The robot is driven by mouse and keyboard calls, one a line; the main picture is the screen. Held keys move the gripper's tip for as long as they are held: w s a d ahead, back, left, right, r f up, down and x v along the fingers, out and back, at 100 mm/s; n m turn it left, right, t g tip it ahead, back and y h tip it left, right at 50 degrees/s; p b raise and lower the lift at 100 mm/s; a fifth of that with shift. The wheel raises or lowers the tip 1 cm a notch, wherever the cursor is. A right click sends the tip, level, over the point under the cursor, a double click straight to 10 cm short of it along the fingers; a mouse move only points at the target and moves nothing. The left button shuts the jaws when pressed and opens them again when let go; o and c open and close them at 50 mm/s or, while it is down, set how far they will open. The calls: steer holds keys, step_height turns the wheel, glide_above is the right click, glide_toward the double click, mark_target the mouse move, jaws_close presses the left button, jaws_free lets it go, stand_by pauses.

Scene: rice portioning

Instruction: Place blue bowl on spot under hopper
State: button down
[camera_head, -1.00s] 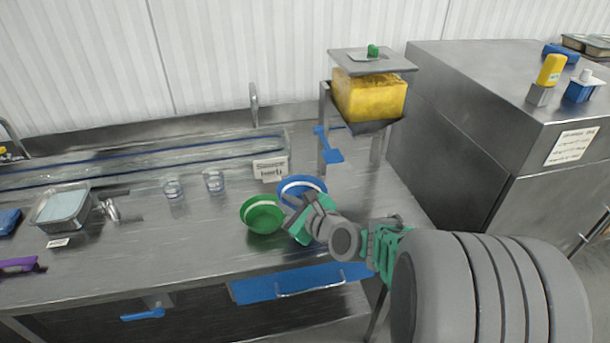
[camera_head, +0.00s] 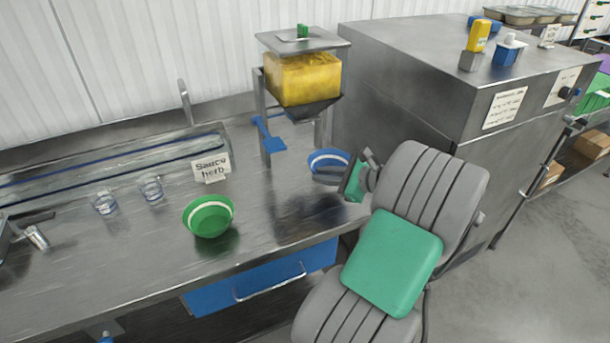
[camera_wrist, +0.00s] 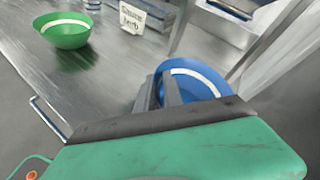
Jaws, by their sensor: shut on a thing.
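The blue bowl (camera_head: 326,160) with a white band is held by its rim in my gripper (camera_head: 345,174). The bowl is right of and in front of the hopper (camera_head: 303,80), near its right leg, tilted in the wrist view (camera_wrist: 195,82). Whether it touches the table cannot be told. In the wrist view my gripper (camera_wrist: 160,92) has its fingers shut on the bowl's near edge. The hopper holds yellow grains above a dark funnel and stands on a metal frame. The spot beneath the funnel is partly hidden by the frame and blue lever.
A green bowl (camera_head: 208,216) stands left on the steel table (camera_head: 150,255). Two clear cups (camera_head: 151,189) and a "Saucy herb" sign (camera_head: 211,168) are behind it. A large steel cabinet (camera_head: 400,90) stands close on the right.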

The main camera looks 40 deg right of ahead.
steer(key=s+d, duration=0.1)
steer(key=s, duration=0.1)
steer(key=s+d, duration=0.1)
steer(key=s, duration=0.1)
steer(key=s+d+f, duration=0.1)
steer(key=d, duration=0.1)
steer(key=shift+s, duration=0.4)
steer(key=w+a, duration=0.1)
steer(key=w, duration=0.4)
steer(key=w+a+p, duration=0.1)
steer(key=w, duration=0.5)
steer(key=w+a, duration=0.1)
steer(key=w, duration=0.5)
steer(key=shift+a, duration=0.3)
steer(key=f, duration=0.3)
steer(key=shift+w+f+p, duration=0.25)
steer(key=shift+f+p, duration=0.05)
steer(key=shift+p, duration=0.05)
steer(key=c, duration=1.5)
jaws_free()
steer(key=shift+o, duration=0.2)
steer(key=b+v, duration=0.1)
steer(key=v, duration=1.1)
steer(key=shift+r, duration=0.1)
